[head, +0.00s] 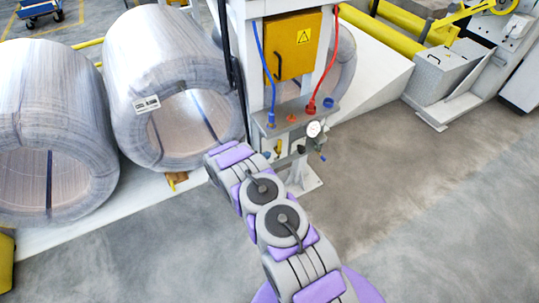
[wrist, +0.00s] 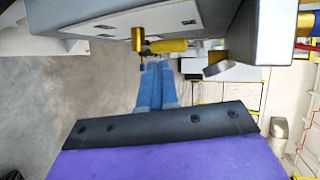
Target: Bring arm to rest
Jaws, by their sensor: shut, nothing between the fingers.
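My arm (head: 283,222), grey and purple, reaches from the bottom of the head view up and left toward a white post. My gripper (wrist: 156,70) shows in the wrist view as two blue fingers lying together, shut and empty. The finger tips lie close below a brass fitting with a yellow handle (wrist: 167,46) in the picture; I cannot tell whether they touch. In the head view the fingers cannot be made out.
The white post carries a yellow box (head: 293,45) and a grey panel (head: 292,117) with blue and red hoses and a gauge (head: 313,129). The floor (head: 430,210) at the right is clear.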

